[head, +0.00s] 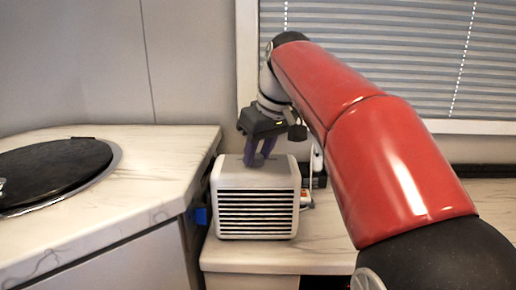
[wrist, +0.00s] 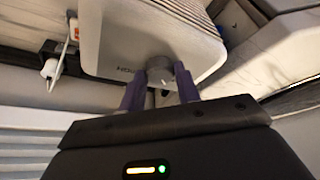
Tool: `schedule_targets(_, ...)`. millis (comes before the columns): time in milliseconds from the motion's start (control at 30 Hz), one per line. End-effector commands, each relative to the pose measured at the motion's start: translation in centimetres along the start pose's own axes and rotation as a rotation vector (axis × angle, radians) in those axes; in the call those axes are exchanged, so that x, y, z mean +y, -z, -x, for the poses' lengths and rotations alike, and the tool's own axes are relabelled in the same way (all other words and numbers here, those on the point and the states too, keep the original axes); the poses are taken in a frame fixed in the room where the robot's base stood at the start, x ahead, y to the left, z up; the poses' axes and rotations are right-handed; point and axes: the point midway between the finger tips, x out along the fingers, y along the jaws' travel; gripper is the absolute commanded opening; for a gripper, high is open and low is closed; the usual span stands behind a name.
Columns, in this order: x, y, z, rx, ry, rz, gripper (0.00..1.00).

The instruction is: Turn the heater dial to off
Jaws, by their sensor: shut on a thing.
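The heater (head: 256,203) is a small pale grey box with dark front slats, standing on the lower marble-patterned counter in the head view. Its pale casing also fills the top of the wrist view (wrist: 110,40). My gripper (head: 259,160) comes down from above onto the heater's top. In the wrist view my gripper's purple fingers (wrist: 160,85) are shut on the grey round dial (wrist: 158,66). Dark lettering is printed beside the dial, partly covered by a finger. The dial's pointer position cannot be made out. In the head view the fingers hide the dial.
A higher counter (head: 150,150) with a round black lid (head: 50,168) is at the left, close beside the heater. A blue item (head: 201,215) sits in the gap. A window with blinds (head: 400,50) is behind. The lower counter (head: 320,230) is bare in front.

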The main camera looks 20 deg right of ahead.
Motion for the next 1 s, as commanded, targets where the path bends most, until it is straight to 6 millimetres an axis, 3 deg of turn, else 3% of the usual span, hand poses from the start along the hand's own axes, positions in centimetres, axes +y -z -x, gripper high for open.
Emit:
schedule_targets(767, 0.01, 0.04, -0.02, -0.001, 0.043, 0.101, 0.09)
schedule_targets(800, 0.01, 0.04, -0.02, -0.001, 0.043, 0.101, 0.35)
schedule_targets(933, 0.03, 0.03, -0.03, -0.001, 0.043, 0.101, 0.52)
schedule_targets(1000, 0.05, 0.02, -0.03, -0.001, 0.042, 0.1, 0.54)
